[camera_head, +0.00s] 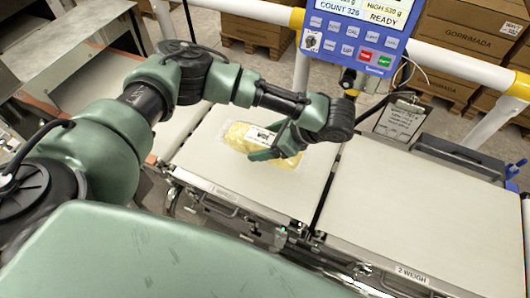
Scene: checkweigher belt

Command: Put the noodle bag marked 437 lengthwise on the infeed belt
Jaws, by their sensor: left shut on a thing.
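A clear bag of yellow noodles (237,134) with a white label is at the infeed belt (285,196), the pale left section near the middle of the view. Its long side runs roughly parallel to the belt's front edge. The label's marking is too small to read. My left gripper (268,146) reaches over from the upper right of the bag and is shut on it, its fingers hiding part of the bag. I cannot tell whether the bag rests fully on the belt or is held just above it. My right gripper is not in view.
The weigh belt (425,205), marked 2 WEIGH, lies empty to the right past a narrow gap. A blue control panel (355,32) stands behind on a post. A clipboard (400,120) hangs by the back edge. Cartons (465,45) are stacked behind yellow and white rails.

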